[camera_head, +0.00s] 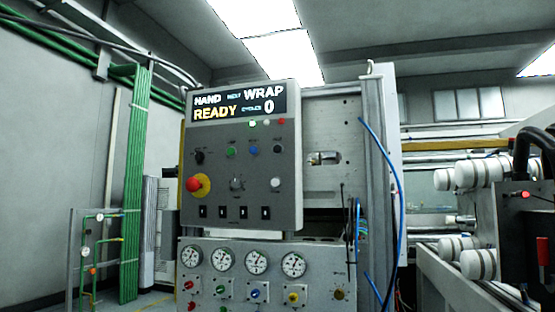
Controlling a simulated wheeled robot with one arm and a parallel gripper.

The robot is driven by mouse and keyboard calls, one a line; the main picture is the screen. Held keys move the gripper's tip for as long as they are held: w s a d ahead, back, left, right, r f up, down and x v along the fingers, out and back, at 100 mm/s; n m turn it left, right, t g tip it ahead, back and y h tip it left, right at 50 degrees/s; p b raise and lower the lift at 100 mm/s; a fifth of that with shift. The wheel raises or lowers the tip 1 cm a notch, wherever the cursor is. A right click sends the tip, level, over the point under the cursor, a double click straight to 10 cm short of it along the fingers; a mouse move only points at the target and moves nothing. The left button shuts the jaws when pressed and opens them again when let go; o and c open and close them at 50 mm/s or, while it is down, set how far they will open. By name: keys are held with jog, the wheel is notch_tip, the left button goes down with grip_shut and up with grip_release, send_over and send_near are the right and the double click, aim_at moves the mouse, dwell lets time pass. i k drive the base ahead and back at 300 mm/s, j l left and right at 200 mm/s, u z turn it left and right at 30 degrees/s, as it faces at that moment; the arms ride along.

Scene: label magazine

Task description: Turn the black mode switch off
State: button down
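A grey control panel (215,222) stands upright near the middle of the head view. A black knob (198,157) sits at its upper left, above a red mushroom button (198,184) on a yellow base. I take this knob for the black mode switch, but its label and pointer are too small to read. A dark grey knob (237,184) is lower, near the middle, and a black button (277,149) is at the right. The panel's display (238,103) reads HAND, WRAP, READY and 0. My gripper is not in view.
Below the panel is a lower box with several round gauges (257,261) and small coloured knobs. Several black rocker switches (265,212) line the panel's bottom. Blue hoses (392,165) hang to the right. Machinery with white rollers (473,174) fills the right side; green pipes (134,190) run at left.

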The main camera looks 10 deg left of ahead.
aim_at(199, 156)
jog(key=u, duration=1.25)
